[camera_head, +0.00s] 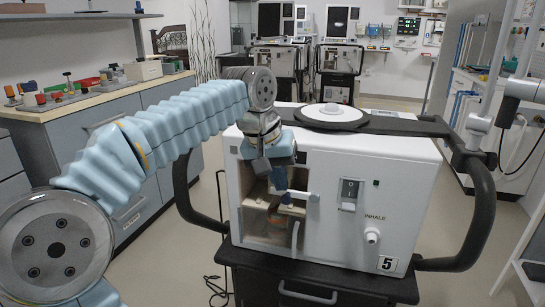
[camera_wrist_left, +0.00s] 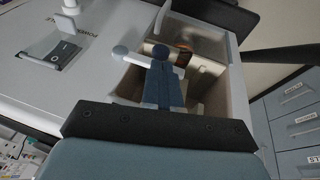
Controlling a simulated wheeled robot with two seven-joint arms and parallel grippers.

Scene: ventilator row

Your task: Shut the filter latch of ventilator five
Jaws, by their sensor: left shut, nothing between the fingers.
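Ventilator five (camera_head: 400,190) is a white box with a "5" label on its front, standing on a dark cart. Its filter compartment (camera_head: 248,205) is an open recess at the left of the front, with a brownish part inside. A pale lever with a round end, which looks like the filter latch (camera_head: 304,195), sticks out sideways at the recess. It also shows in the left wrist view (camera_wrist_left: 122,51). My left gripper (camera_head: 286,203) is shut and empty, its fingertips overlapping the lever in both views. I cannot tell whether they touch. The lever's inner end is partly hidden.
A power switch (camera_head: 350,193) and an inhale port (camera_head: 372,235) are right of the recess. Black cart handles (camera_head: 480,215) curve out on both sides. A cabinet counter (camera_head: 90,98) with small items stands left. Other ventilators (camera_head: 340,65) stand behind. Floor shows between cabinet and cart.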

